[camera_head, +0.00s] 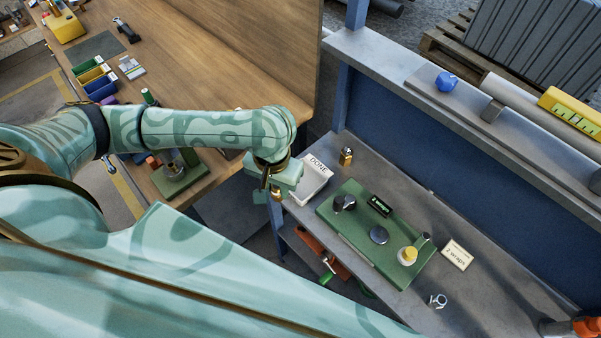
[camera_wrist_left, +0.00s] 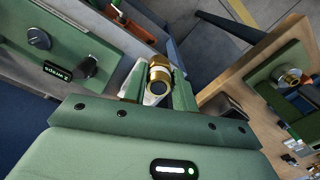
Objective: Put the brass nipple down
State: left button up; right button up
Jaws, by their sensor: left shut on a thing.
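My left gripper (camera_head: 275,192) is shut on the brass nipple. In the left wrist view the nipple (camera_wrist_left: 158,76) shows between the fingers as a short brass cylinder with a paler band. In the head view the nipple (camera_head: 277,196) is small and partly hidden by the gripper. It is held in the air beside the near left corner of the grey bench. A white tray marked DONE (camera_head: 318,167) sits on that bench, just right of the gripper. My right gripper is not in view.
A green board (camera_head: 345,228) with dark knobs and a yellow-topped part lies on the grey bench (camera_head: 420,205). A small brass piece (camera_head: 346,155) stands behind the tray. A wooden bench (camera_head: 215,65) is at left.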

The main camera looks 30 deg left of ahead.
pick_arm(q)
jog(key=w+f+b, duration=0.2)
jog(key=w+f, duration=0.1)
jog(key=w, duration=0.1)
jog(key=w+f+b, duration=0.2)
jog(key=w+f, duration=0.1)
jog(key=w, duration=0.1)
jog(key=w+f+b, duration=0.2)
jog(key=w+f, duration=0.1)
jog(key=w, duration=0.1)
jog(key=shift+w+f+b, duration=0.15)
jog(key=shift+w+b, duration=0.1)
jog(key=shift+b, duration=0.1)
notch_tip(320, 180, down, 4)
jog(key=shift+w+r+b, duration=0.15)
jog(key=shift+r+b, duration=0.1)
jog(key=shift+b, duration=0.65)
jog(key=shift+r, duration=0.1)
jog(key=o, duration=1)
